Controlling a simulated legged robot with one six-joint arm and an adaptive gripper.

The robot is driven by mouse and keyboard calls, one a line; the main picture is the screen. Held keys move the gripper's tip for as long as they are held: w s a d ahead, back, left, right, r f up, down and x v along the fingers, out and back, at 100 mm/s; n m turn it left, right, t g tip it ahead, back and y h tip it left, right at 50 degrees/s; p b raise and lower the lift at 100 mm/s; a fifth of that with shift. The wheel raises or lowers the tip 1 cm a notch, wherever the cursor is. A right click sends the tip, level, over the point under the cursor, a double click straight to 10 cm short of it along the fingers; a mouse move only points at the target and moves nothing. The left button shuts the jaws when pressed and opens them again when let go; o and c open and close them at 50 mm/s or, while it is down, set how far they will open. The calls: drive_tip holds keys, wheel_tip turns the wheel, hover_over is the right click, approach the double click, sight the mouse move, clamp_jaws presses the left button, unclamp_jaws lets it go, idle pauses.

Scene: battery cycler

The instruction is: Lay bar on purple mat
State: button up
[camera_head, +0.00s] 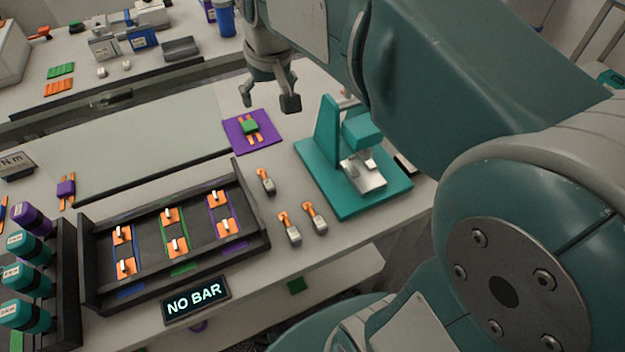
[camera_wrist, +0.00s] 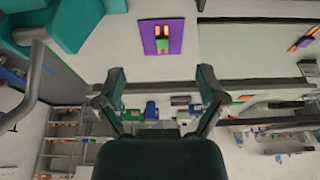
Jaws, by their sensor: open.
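The purple mat (camera_head: 234,137) lies on the light table beside the teal press. On it are two short orange strips with a green block (camera_head: 250,126) across them; this looks like the bar. The mat (camera_wrist: 176,38) and green block (camera_wrist: 163,46) also show in the wrist view, ahead of my fingers. My gripper (camera_head: 268,98) is open and empty, its fingers wide apart. It hangs just behind the mat in the head view, apart from the block. A similar orange piece with a purple block (camera_head: 66,188) lies at the left.
A teal press (camera_head: 322,150) stands right of the mat. A dark rack (camera_head: 90,270) with several orange-topped slots is in front, with a sign (camera_head: 196,300) reading "NO BAR". Several small orange-ended tools (camera_head: 291,232) lie between. The table left of the mat is clear.

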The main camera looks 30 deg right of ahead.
drive_tip(key=s+f+t, duration=0.1)
drive_tip(key=s+f, duration=0.1)
drive_tip(key=s, duration=0.6)
drive_tip(key=s+f+t, duration=0.1)
drive_tip(key=s+f, duration=0.2)
drive_tip(key=s, duration=0.6)
drive_tip(key=shift+f, duration=0.2)
drive_tip(key=shift+w, duration=0.1)
